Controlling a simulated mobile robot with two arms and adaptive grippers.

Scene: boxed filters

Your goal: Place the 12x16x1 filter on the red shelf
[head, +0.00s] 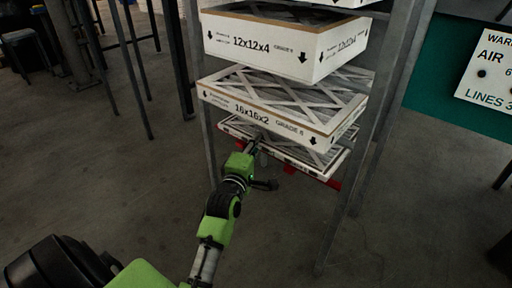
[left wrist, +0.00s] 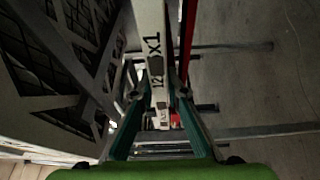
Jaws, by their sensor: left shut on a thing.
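The thin white filter (head: 322,171) lies low in the rack, at the level of the red shelf (head: 333,184), whose red parts show under its front edge. In the left wrist view, the filter's white edge (left wrist: 151,30) carries partly covered lettering that reads "12" and "x1". The red shelf shows there as a red strip (left wrist: 188,35) beside the edge. My left gripper (head: 257,145) is at the filter's front edge. Its fingers (left wrist: 158,94) are shut on that edge, one on each side. Whether the filter rests fully on the shelf is hard to tell. My right gripper is not in view.
A 16x16x2 filter (head: 265,114) sits close above, and a 12x12x4 filter (head: 256,47) above that. Grey rack posts (head: 372,120) stand at the sides. Open floor (head: 110,180) lies to the left. A warning sign (head: 487,75) is at the right.

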